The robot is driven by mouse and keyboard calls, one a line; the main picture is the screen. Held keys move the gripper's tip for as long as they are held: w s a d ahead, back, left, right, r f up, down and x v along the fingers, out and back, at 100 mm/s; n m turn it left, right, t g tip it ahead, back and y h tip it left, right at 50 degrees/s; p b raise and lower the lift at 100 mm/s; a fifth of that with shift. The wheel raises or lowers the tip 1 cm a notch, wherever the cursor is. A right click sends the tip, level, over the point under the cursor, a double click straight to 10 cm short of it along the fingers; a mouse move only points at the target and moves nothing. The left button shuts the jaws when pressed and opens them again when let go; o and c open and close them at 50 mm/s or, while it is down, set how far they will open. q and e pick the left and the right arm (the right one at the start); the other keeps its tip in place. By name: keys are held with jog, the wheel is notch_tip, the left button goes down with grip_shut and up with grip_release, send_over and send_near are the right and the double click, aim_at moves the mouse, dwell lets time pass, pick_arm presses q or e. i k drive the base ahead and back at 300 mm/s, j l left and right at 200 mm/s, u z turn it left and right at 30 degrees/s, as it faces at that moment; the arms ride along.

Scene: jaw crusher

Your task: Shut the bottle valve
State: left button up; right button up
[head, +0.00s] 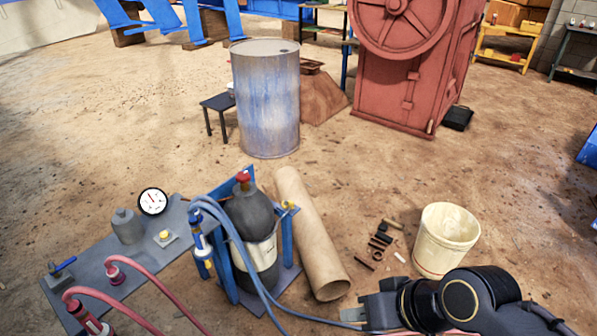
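The bottle (250,214) is a dark grey gas cylinder with a pale band, standing upright in a blue-framed stand left of centre. Its red valve (243,180) sits on top. Whether the valve is open or shut cannot be told. My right gripper (352,314) is at the bottom edge, low and to the right of the bottle, clear of the valve. Its fingertips are small and seen from above, so I cannot tell whether they are open or shut. A blue hose passes beside them. My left gripper is not in view.
Blue hoses (228,226) arch beside the bottle. A grey bench (92,262) with a gauge (152,201) and pink hoses lies left. A cardboard tube (310,235), small dark parts and a cream bucket (446,240) lie right. A drum (266,100) stands behind.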

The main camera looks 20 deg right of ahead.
aim_at(244, 177)
jog(key=z, duration=0.2)
jog(key=i+l, duration=0.1)
jog(key=i, duration=0.45)
jog(key=i+l, duration=0.1)
jog(key=i, duration=0.45)
jog(key=i+u, duration=0.1)
jog(key=u, duration=0.7)
jog(key=i+l+u, duration=0.1)
jog(key=u, duration=0.3)
